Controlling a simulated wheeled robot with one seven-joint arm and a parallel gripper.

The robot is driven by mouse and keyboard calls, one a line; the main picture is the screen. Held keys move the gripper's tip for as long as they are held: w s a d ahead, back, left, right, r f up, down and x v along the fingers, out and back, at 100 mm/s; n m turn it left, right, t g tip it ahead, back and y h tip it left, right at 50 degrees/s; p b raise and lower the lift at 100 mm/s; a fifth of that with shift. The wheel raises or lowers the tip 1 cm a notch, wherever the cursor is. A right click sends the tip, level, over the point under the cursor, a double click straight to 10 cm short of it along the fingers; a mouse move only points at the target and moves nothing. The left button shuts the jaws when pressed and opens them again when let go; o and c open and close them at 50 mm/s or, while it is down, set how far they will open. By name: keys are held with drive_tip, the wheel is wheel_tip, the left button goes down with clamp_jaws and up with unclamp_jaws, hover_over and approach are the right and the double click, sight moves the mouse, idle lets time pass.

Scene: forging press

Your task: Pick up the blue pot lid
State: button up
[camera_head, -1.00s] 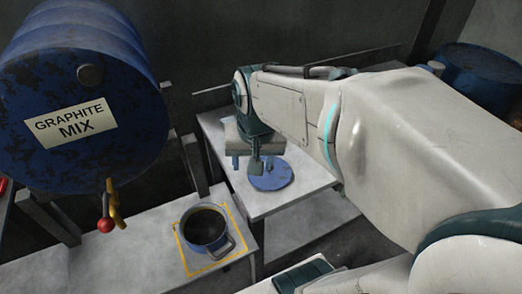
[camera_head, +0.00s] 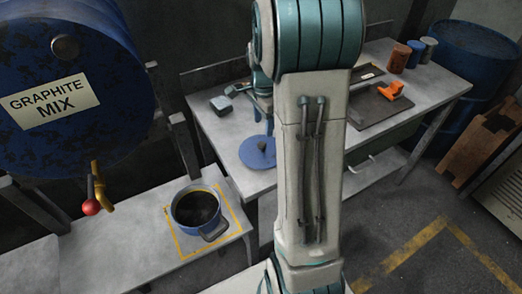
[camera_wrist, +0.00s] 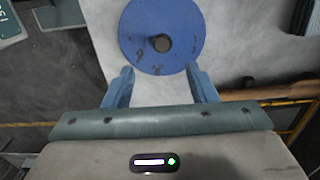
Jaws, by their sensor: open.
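The blue pot lid (camera_head: 256,152) is a flat blue disc lying on the pale metal table, near its front left edge. In the wrist view the lid (camera_wrist: 162,28) shows from above, with a dark round knob at its centre. My gripper (camera_wrist: 160,83) is open, with its two blue fingers apart. The fingers sit at the lower edge of the lid in that view, with the knob beyond them. Nothing is between the fingers. In the head view my gripper (camera_head: 264,112) is partly hidden behind my arm, above the lid. The height gap to the lid is unclear.
A blue pot (camera_head: 198,208) with dark contents stands inside a yellow square on a lower bench at front left. A large blue drum (camera_head: 65,130) labelled "GRAPHITE MIX" hangs over that bench. An orange item (camera_head: 391,91) and several cans are on the table's right part.

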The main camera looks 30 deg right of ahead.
sight(262, 143)
drive_tip(key=f, duration=0.4)
drive_tip(key=f+p, duration=0.1)
drive_tip(key=f, duration=0.4)
drive_tip(key=shift+w+a+f, duration=0.1)
drive_tip(key=shift+w+a, duration=0.1)
clamp_jaws()
